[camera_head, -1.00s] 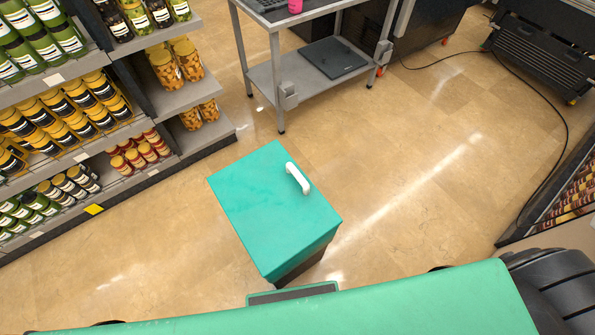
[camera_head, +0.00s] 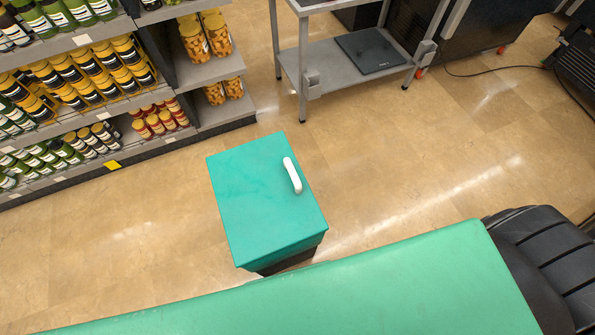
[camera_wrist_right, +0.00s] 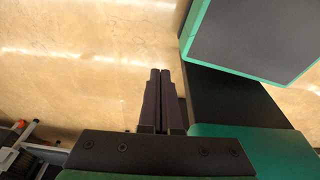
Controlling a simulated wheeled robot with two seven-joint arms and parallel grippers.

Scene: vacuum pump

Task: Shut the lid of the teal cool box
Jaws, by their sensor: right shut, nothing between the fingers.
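The teal cool box (camera_head: 262,205) stands on the floor at the middle of the head view. Below the teal front edge the lower part (camera_head: 290,262) is dark and partly hidden by my green body. My right gripper (camera_wrist_right: 160,72) shows in the right wrist view, fingers together and empty, above bare floor. My left gripper is in neither view.
Shelves of jars (camera_head: 100,85) stand at the left. A grey metal table (camera_head: 320,75) with a dark flat plate (camera_head: 369,52) on its lower shelf is behind the box. A black cable (camera_head: 497,70) lies at the back right. The floor (camera_head: 400,170) right of the box is clear.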

